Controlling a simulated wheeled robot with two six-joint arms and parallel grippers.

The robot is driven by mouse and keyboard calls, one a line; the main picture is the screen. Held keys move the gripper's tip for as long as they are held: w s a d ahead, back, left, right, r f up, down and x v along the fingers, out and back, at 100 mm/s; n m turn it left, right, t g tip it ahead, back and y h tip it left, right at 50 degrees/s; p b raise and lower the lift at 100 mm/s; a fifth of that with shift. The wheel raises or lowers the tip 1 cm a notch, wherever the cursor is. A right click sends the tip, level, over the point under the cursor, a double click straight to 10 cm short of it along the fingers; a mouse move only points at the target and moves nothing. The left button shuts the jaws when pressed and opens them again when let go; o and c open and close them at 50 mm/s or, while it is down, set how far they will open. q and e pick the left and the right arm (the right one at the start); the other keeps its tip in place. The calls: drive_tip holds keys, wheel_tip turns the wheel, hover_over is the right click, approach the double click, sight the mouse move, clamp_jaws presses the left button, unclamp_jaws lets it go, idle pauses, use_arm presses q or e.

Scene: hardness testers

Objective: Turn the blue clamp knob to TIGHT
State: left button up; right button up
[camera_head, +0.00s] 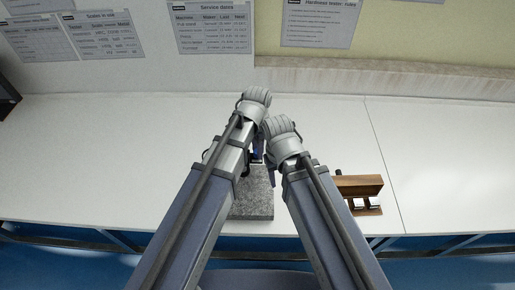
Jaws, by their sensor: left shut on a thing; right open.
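A grey granite block (254,203) lies on the white bench between my two arms. A small dark blue part (257,155) shows in the gap just beyond the block; it looks like part of the clamp, but its TIGHT marking cannot be read. My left gripper (259,145) is at this part, shut, with its fingers mostly hidden by the arms. My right gripper (271,168) is open just right of it, close to the left one. The rest of the tester and the knob's angle are hidden behind my arms.
A brown wooden holder (371,182) with several metal blocks stands on the bench (100,150) right of my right arm. The bench is clear to the left and far right. Printed sheets (215,25) hang on the wall behind.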

use_arm(q)
clamp_jaws()
drive_tip(key=m, duration=0.3)
drive_tip(key=shift+m, duration=2.2)
drive_tip(key=o, duration=1)
unclamp_jaws()
drive_tip(key=shift+r, duration=0.2)
